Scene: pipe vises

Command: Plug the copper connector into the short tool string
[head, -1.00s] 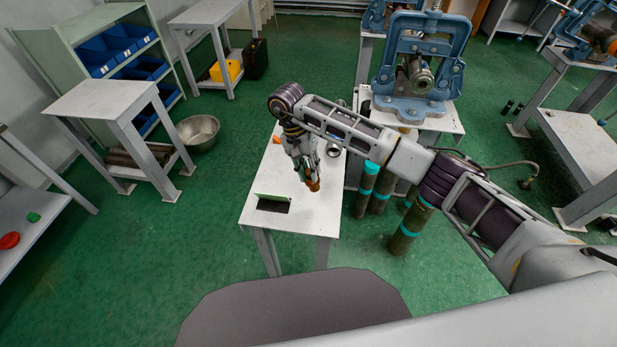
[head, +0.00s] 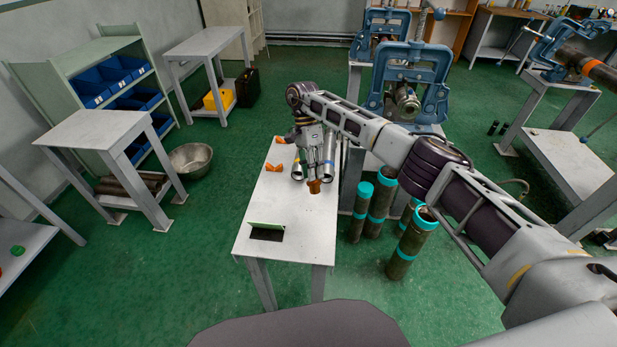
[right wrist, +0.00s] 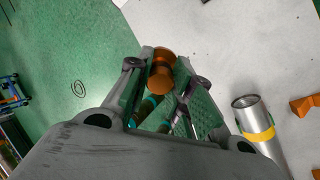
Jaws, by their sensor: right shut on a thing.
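The copper connector (head: 314,186) is held in my right gripper (head: 312,168), above the white table. In the right wrist view the copper connector (right wrist: 161,72) sits between the fingertips of my right gripper (right wrist: 165,85), with its rounded end showing. A short metal tool string (head: 405,102) is clamped in the blue vise (head: 414,75) at the back centre, with its round end facing my side. The connector is apart from it, to its left and nearer to me. The gripper partly hides the connector. My left gripper is not in view.
The white table (head: 300,230) carries orange pieces (head: 274,168), a metal cylinder (head: 329,165) and a small green-edged item (head: 267,232). A yellow-banded cylinder (right wrist: 258,132) lies close to the gripper. Teal-banded tubes (head: 383,195) stand between table and vise. Another vise (head: 563,50) holds a long pipe.

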